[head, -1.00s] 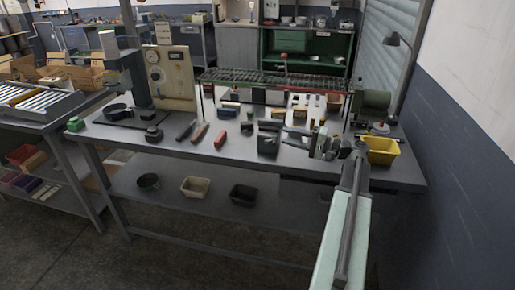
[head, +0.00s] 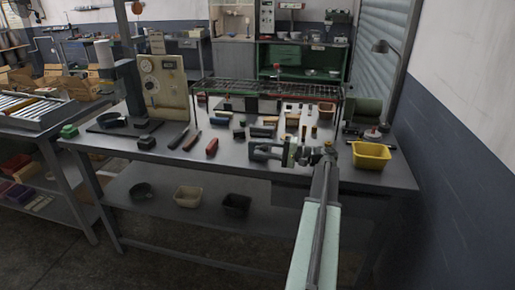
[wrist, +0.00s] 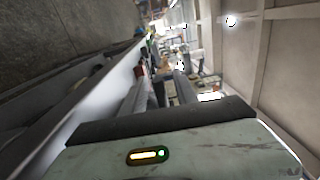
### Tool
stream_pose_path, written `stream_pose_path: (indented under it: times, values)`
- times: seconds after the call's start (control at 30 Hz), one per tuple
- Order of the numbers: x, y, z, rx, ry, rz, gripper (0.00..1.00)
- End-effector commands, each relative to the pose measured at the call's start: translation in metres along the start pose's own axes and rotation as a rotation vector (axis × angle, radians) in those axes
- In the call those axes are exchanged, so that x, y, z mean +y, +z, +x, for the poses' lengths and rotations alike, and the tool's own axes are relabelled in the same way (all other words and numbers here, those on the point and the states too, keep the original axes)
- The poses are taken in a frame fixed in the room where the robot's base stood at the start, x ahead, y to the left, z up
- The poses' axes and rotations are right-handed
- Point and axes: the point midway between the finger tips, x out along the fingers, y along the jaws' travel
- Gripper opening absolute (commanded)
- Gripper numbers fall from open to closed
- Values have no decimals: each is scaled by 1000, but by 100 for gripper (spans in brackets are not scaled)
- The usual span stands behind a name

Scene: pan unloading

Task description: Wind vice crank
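My gripper (head: 258,152) reaches left over the front of the grey workbench (head: 235,160) in the head view. Its two fingers point left with a gap between them, so it looks open. In the wrist view the fingers of my gripper (wrist: 163,78) are also apart, with nothing clearly held between them. A dark blocky shape, possibly the vice, is at the same spot on the bench and is mostly hidden by my gripper. I cannot make out its crank or tell whether a finger touches it.
A yellow bin (head: 371,156) stands right of my arm. A red-handled tool (head: 212,147) and a dark cube (head: 238,133) lie left of my gripper. A long rack (head: 265,88) spans the bench behind. A gauge panel (head: 163,85) stands at the back left. Several small blocks lie under the rack.

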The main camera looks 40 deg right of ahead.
Motion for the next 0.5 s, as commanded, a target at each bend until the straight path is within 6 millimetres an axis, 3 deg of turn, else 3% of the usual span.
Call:
stream_pose_path:
  times: [0.17,0.4,0.5]
  values:
    - [0,0,15,2,0,0,35]
    - [0,-1,16,3,0,0,35]
    - [0,-1,15,3,0,0,10]
